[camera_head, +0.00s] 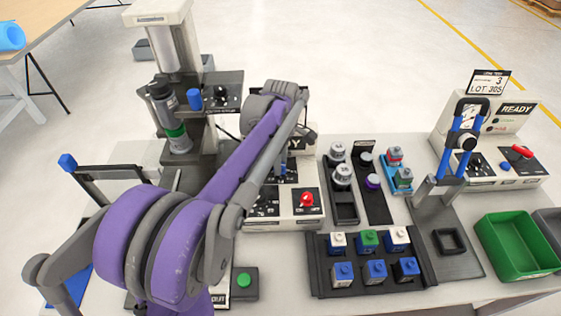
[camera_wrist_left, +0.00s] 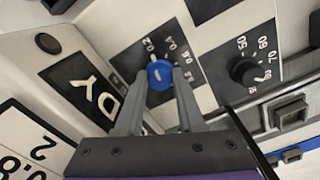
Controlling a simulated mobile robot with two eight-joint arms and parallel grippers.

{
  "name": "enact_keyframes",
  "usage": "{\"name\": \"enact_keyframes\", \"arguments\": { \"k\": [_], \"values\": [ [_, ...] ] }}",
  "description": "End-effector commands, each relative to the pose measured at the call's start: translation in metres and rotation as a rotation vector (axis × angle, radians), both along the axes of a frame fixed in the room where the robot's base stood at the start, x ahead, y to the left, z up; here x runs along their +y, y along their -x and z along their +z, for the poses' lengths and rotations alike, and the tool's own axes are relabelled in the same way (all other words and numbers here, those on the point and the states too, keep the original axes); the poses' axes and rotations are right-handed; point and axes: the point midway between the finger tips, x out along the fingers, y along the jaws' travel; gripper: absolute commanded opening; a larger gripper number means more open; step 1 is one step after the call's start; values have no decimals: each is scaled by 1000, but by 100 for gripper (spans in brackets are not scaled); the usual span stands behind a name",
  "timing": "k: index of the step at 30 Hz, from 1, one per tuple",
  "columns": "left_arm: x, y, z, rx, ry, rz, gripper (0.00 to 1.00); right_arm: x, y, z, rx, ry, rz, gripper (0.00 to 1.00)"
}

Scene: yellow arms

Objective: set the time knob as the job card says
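The blue time knob (camera_wrist_left: 160,74) sits on a dark dial panel of the white control box, with 0.2 and 0.4 readable on its scale. It has a white mark whose exact reading I cannot tell. My left gripper (camera_wrist_left: 160,82) has one fingertip on each side of the knob, apparently touching it. In the head view my purple left arm (camera_head: 245,155) reaches over the control box (camera_head: 285,222) and hides much of it. A white card (camera_wrist_left: 22,155) with 0.8 and 2 on it shows in the left wrist view, partly cut off. My right gripper is not in view.
A black knob (camera_wrist_left: 248,71) with a 50 to 80 scale is beside the time knob. A red knob (camera_head: 307,199) sits on the box front. A rack of blocks (camera_head: 323,285), a dark fixture with blue bars (camera_head: 452,240) and a green bin (camera_head: 515,265) stand to the right.

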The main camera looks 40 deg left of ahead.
Motion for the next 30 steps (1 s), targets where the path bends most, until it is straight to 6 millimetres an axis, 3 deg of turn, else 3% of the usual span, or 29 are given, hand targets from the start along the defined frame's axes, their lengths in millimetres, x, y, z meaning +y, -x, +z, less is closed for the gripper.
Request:
{"name": "enact_keyframes", "arguments": {
  "k": [1, 4, 5, 17, 30],
  "values": [
    [0, 0, 0, 0, 0, 0, 19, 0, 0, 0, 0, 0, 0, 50],
    [0, 0, 0, 0, 0, 0, 1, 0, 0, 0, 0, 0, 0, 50],
    [0, 0, 0, 0, 0, 0, 0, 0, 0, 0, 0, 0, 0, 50],
    [0, 0, 0, 0, 0, -46, 0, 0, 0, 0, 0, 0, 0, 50],
    [0, 0, 0, 0, 0, -373, 0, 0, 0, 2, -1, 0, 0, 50]
  ]
}}
